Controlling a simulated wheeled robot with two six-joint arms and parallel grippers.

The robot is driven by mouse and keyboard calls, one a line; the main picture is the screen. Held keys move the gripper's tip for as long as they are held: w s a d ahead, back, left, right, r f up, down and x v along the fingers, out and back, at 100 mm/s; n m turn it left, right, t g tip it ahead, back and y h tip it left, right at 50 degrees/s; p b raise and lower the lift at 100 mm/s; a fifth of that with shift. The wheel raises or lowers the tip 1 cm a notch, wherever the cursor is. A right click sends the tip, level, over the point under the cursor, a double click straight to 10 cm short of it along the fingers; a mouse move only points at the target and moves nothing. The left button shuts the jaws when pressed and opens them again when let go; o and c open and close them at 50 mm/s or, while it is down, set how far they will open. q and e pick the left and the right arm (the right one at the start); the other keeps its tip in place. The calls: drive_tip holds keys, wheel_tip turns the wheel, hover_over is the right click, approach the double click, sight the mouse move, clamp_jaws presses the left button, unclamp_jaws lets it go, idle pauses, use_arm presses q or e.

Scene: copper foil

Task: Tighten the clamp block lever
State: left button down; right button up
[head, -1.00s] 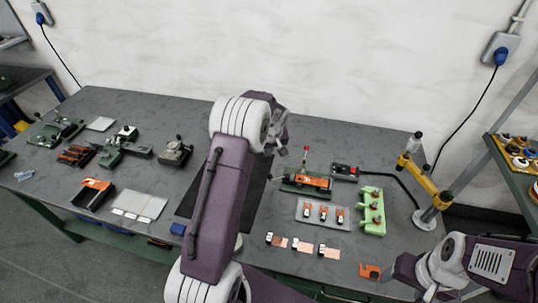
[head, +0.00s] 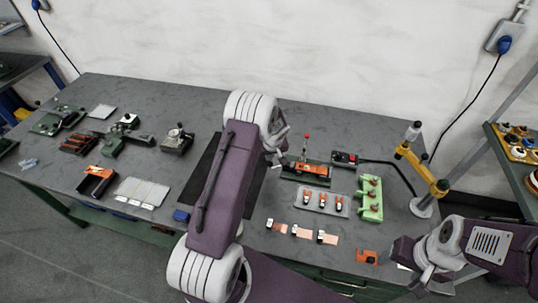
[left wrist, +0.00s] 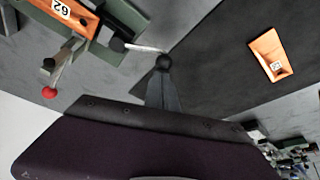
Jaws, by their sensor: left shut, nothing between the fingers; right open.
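The clamp block (head: 305,172), orange on a green base with an upright red-knobbed lever (head: 306,140), stands right of the middle of the bench. In the left wrist view its orange body (left wrist: 66,12) carries a number, and the red knob (left wrist: 49,92) shows at left. A silver lever (left wrist: 143,48) runs from the block to a dark ball end. My left gripper (left wrist: 163,66) is shut and empty, its tips at or over that ball; I cannot tell if they touch. In the head view it (head: 277,152) is beside the block's left end. My right gripper (head: 424,282) is open near the front right.
A tray (head: 322,204) with small orange parts and a green fixture (head: 369,200) stand in front and to the right. A yellow-jointed arm stand (head: 424,207) is further right. An orange piece (left wrist: 271,54) lies on the black mat. Several fixtures fill the left bench.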

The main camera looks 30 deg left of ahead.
sight(271, 166)
use_arm(q)
drive_tip(key=shift+s+d+f+b, duration=0.1)
drive_tip(key=shift+s+d+b, duration=0.05)
drive_tip(key=shift+b, duration=0.7)
drive_tip(key=shift+n, duration=0.3)
drive_tip(key=shift+s+d+b, duration=0.1)
drive_tip(key=shift+s+b, duration=0.05)
drive_tip(key=shift+b, duration=0.65)
drive_tip(key=n+b, duration=0.1)
drive_tip(key=b, duration=0.1)
drive_tip(key=s+d+n+g+b, duration=0.1)
drive_tip(key=n+b, duration=0.1)
drive_tip(key=b, duration=0.1)
drive_tip(key=d+n+y+b, duration=0.1)
drive_tip(key=b, duration=0.1)
drive_tip(key=shift+s+f+n+b, duration=0.2)
drive_tip(key=shift+s+n+b, duration=0.1)
drive_tip(key=shift+s, duration=0.1)
drive_tip(key=n, duration=0.1)
drive_tip(key=d+n+g+b, duration=0.1)
drive_tip(key=shift+s+d+r+n+y, duration=0.25)
drive_tip(key=shift+s+d+n+y, duration=0.05)
drive_tip(key=shift+s+n, duration=0.1)
drive_tip(key=d+n, duration=0.1)
drive_tip(key=n+g, duration=0.1)
drive_tip(key=shift+s+d+r+n+b, duration=0.1)
drive_tip(key=shift+s+d+n+b, duration=0.05)
drive_tip(key=shift+d+n+b, duration=0.2)
drive_tip(key=shift+d, duration=0.55)
